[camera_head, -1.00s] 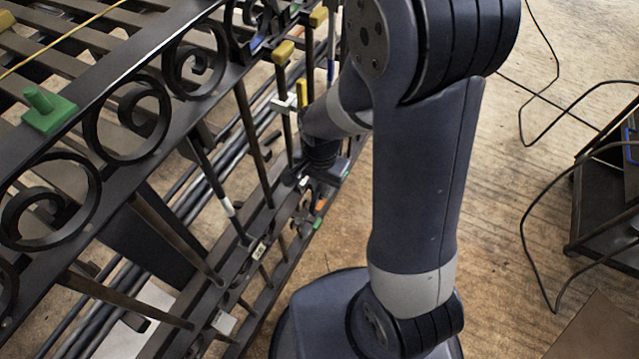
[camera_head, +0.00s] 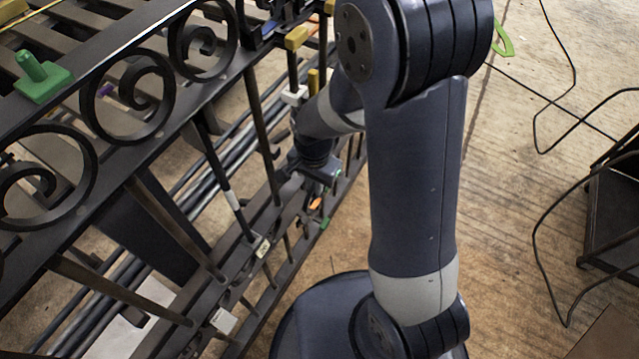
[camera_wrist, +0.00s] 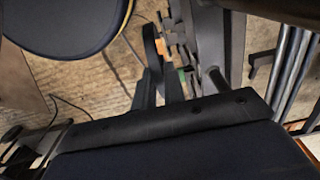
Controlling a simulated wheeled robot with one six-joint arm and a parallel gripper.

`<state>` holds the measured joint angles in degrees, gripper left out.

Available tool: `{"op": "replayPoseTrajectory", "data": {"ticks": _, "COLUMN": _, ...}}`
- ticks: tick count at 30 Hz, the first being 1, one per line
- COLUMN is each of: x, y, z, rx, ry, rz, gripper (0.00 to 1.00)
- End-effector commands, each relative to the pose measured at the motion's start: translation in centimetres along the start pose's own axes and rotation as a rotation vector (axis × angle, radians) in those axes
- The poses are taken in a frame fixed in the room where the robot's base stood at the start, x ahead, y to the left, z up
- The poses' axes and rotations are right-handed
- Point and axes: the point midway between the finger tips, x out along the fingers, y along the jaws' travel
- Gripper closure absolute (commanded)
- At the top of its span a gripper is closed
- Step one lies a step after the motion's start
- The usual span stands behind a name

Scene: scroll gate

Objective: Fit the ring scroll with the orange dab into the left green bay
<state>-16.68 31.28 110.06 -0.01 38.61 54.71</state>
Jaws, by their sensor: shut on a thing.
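My gripper (camera_head: 318,172) is low beside the front of the black scroll gate (camera_head: 262,180), partly hidden by my arm. In the wrist view, its two dark fingers (camera_wrist: 158,82) are close together, shut on a dark curved piece (camera_wrist: 150,42), with an orange mark beside it. This looks like the ring scroll with the orange dab, but its full shape is hidden. In the head view, the orange dab (camera_head: 316,203) shows just below the gripper. A green mark (camera_head: 324,222) lies just under it at the gate's lower rail. I cannot tell which bay this marks.
Large fixed scrolls (camera_head: 125,95) line the upper rail, with a green knobbed block (camera_head: 42,78) on it. Yellow blocks (camera_head: 296,38) sit near my arm. Dark pipes lie behind the gate. Loose cables (camera_head: 560,100) and a black stand (camera_head: 610,215) are at right; floor between is mostly clear.

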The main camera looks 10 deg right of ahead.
Motion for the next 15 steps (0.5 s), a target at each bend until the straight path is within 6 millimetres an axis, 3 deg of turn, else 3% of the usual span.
{"op": "replayPoseTrajectory", "data": {"ticks": 15, "x": 2.4, "y": -2.2, "z": 0.0, "rx": -0.001, "ry": 0.0, "rz": 0.0, "gripper": 1.0}}
